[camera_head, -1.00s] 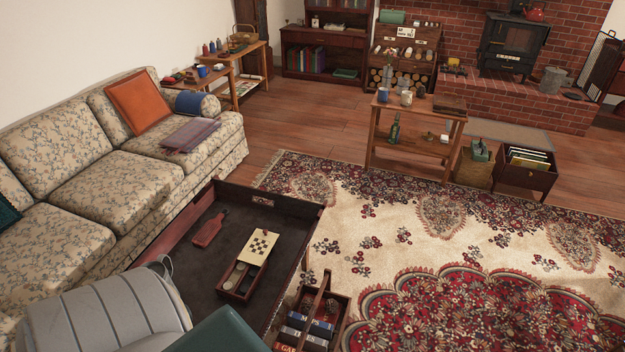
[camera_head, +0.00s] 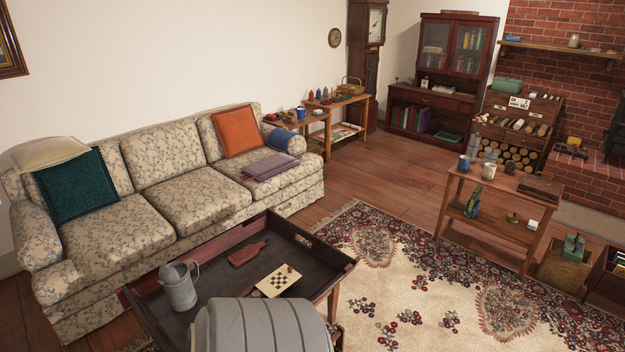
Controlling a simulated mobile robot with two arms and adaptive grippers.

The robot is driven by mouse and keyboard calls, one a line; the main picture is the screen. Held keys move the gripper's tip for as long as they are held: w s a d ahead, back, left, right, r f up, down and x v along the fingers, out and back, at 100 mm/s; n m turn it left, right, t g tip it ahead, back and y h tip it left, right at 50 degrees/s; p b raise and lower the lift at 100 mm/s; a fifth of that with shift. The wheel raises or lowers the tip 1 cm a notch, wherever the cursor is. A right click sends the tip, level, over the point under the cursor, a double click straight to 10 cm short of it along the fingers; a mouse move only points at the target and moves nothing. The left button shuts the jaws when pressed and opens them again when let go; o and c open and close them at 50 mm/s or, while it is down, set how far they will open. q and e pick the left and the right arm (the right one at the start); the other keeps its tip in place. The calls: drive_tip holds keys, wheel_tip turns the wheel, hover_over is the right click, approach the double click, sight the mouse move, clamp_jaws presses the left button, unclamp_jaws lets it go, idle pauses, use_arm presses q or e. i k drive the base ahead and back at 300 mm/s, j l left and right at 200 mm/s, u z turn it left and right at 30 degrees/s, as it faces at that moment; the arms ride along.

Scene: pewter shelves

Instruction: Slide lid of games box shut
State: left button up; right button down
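The games box shows in the head view by its pale lid (camera_head: 278,281), which bears a dark checkered board pattern. It lies on the dark, rimmed coffee table (camera_head: 222,276) in front of the sofa. A small reddish item sits at the lid's far edge. Most of the box below the lid is hidden behind a grey ribbed form in the foreground, so how far the lid covers the box cannot be told. Neither of my grippers is in view.
A grey metal watering can (camera_head: 180,288) and a dark red paddle-shaped board (camera_head: 248,252) are on the coffee table. The floral sofa (camera_head: 190,200) stands behind it. A wooden side table (camera_head: 500,182) stands to the right, with open patterned rug (camera_head: 420,290) between.

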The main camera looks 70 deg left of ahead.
sight(276, 283)
drive_tip(key=i+u, duration=0.6)
drive_tip(key=u, duration=0.15)
drive_tip(key=i+l+u, duration=0.2)
drive_tip(key=u, duration=0.2)
drive_tip(key=i, duration=0.1)
